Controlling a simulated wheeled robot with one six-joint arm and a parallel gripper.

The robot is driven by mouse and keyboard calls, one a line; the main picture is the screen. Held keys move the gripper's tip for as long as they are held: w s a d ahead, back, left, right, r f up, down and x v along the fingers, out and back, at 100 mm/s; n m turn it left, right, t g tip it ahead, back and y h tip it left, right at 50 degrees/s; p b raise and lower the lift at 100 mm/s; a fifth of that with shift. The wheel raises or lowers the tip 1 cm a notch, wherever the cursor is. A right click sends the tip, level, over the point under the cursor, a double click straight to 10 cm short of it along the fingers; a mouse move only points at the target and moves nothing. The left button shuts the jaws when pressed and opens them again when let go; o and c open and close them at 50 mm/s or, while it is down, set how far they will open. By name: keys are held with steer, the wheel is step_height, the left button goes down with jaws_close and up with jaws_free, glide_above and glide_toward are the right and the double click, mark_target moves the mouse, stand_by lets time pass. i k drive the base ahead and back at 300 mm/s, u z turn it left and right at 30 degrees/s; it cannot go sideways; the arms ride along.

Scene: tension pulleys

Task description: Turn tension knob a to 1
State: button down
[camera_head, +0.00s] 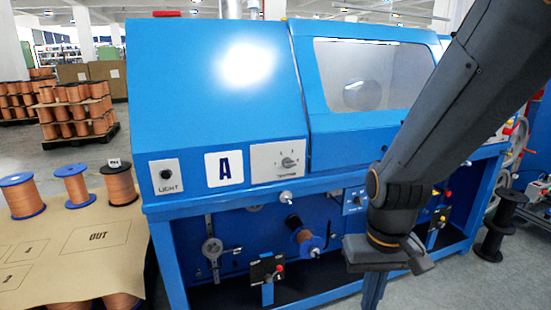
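The tension knob (288,162) is a small grey knob on a pale square dial plate (262,163) on the front of the blue machine. My dark grey arm comes in from the upper right. My gripper (374,292) is low and to the right of the knob, well apart from it, in front of the machine's lower bay. Its fingers show only partly, and nothing is seen held.
A LIGHT switch plate (166,176) is left of the A plate. The machine's ledge (230,198) juts out below the panel. A table (75,262) with copper spools stands at left. A black spool stack (497,225) stands at right. The space before the knob is clear.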

mark_target(287, 163)
steer(key=u, duration=1.3)
steer(key=k, duration=1)
steer(key=z, duration=1.3)
steer(key=i, duration=0.5)
steer(key=u, duration=0.05)
